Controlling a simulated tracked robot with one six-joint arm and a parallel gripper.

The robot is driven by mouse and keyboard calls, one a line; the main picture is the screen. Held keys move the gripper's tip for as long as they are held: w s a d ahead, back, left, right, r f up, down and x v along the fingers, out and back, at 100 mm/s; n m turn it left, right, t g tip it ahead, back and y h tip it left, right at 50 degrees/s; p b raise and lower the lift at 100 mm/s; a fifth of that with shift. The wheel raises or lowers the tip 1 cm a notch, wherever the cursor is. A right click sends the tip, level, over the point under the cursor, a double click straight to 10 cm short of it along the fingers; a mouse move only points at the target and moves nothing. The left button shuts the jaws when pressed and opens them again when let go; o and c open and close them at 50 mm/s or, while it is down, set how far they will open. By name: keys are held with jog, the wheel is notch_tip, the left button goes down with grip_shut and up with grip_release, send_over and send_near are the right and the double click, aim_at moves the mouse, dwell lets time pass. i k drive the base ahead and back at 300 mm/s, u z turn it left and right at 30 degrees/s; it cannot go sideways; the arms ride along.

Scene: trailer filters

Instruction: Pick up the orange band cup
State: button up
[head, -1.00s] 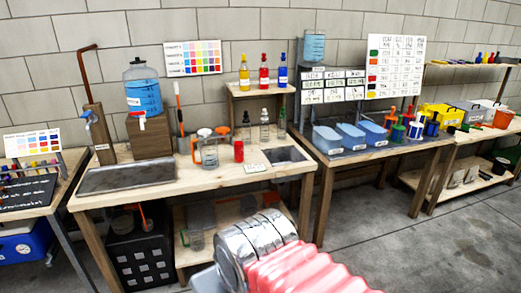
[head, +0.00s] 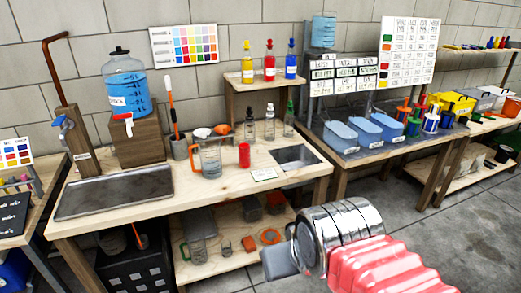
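A clear cup with orange on its rim and handle (head: 208,160) stands upright on the wooden bench in the head view, left of a small red container. It is the best match for the orange band cup, but a clear vessel with an orange part on the lower shelf (head: 249,244) is too small to tell apart for certain. My arm shows at the bottom right as a silver joint, a grey block and a red ribbed sleeve. No gripper fingers show, so I cannot see whether they are open or shut. Nothing of my arm touches the cup.
A metal tray (head: 115,191) lies left of the cup. The red container (head: 244,155) and a label card (head: 264,174) are close on its right, with a basin (head: 294,157) beyond. White and orange pieces stand behind it. Bare bench lies in front.

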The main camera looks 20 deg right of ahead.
aim_at(245, 155)
jog(key=z, duration=0.05)
jog(key=i, duration=0.75)
jog(key=u, duration=0.7)
jog(key=i, duration=0.7)
jog(key=u, duration=0.5)
